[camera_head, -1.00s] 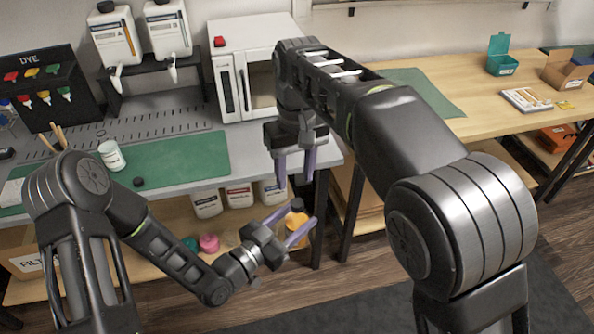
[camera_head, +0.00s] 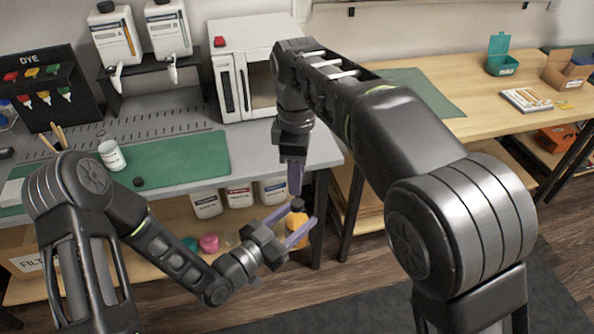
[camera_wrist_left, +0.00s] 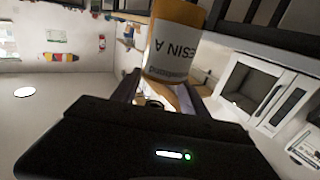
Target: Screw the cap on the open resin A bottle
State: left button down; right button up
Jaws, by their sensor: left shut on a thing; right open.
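The amber resin A bottle (camera_head: 298,226) is held between the fingers of my left gripper (camera_head: 303,214), in front of the bench's lower shelf. In the left wrist view the bottle (camera_wrist_left: 181,12) shows its white label, with "ESIN A" upside down. A black cap (camera_head: 298,205) shows at the top of the bottle in the head view; I cannot tell how tight it sits. My right gripper (camera_head: 295,192) is open and points down just above the cap. Its fingers line up in this view, so the gap between them is hidden.
A green mat (camera_head: 190,160) on the grey bench carries a white-labelled bottle (camera_head: 112,156) and a small black disc (camera_head: 139,182). Several labelled containers and a pink-lidded jar (camera_head: 209,243) stand on the lower shelf. A white oven (camera_head: 232,85) stands behind my right gripper.

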aim_at(297, 202)
jog(key=shift+f, duration=3.95)
grip_shut()
